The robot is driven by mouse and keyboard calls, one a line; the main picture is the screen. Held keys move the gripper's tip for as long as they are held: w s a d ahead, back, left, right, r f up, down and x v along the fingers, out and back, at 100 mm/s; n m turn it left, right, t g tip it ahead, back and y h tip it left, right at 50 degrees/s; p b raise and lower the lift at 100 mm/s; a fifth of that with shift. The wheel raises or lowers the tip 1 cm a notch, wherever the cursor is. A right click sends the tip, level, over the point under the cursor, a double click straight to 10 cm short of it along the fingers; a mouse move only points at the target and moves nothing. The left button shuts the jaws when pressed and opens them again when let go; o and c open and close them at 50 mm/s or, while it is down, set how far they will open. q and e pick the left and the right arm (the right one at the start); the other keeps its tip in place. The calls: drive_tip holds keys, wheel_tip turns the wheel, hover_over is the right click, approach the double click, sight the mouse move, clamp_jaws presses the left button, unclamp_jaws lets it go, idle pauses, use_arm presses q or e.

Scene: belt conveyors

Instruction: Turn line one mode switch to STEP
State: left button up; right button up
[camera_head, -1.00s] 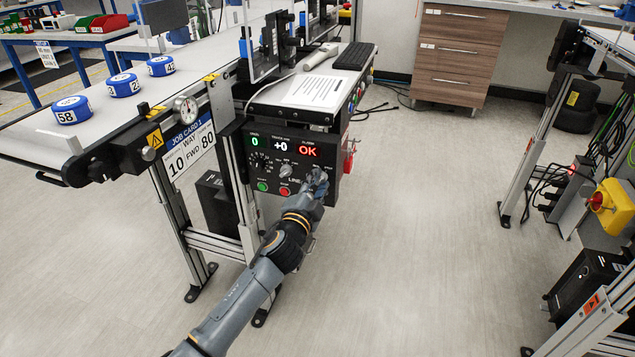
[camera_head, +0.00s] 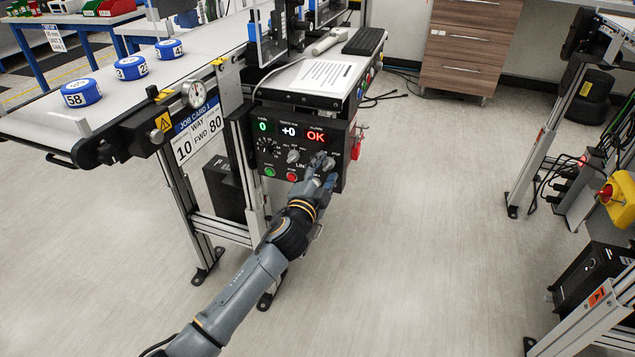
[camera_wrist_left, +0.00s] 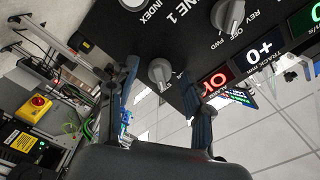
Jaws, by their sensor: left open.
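The line one control panel (camera_head: 264,155) is a black box with lit displays, seen in the head view. My left gripper (camera_head: 325,165) is at the panel's lower right, and its arm hides part of the panel there. In the left wrist view my left gripper (camera_wrist_left: 163,76) is open. Its two fingers are on either side of a grey knob (camera_wrist_left: 159,72) on the panel (camera_wrist_left: 180,35), with gaps visible. The lettering beside this knob is mostly hidden, so its setting cannot be read. My right gripper is not in view.
A second grey knob (camera_wrist_left: 228,16) marked REV, OFF, FWD is close by. Green (camera_head: 270,171) and red (camera_head: 292,176) buttons sit below the displays. A red part (camera_head: 357,140) juts from the panel's right side.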

use_arm(q)
drive_tip(key=v, duration=1.1)
drive_tip(key=shift+s, duration=0.25)
drive_tip(key=shift+a, duration=0.15)
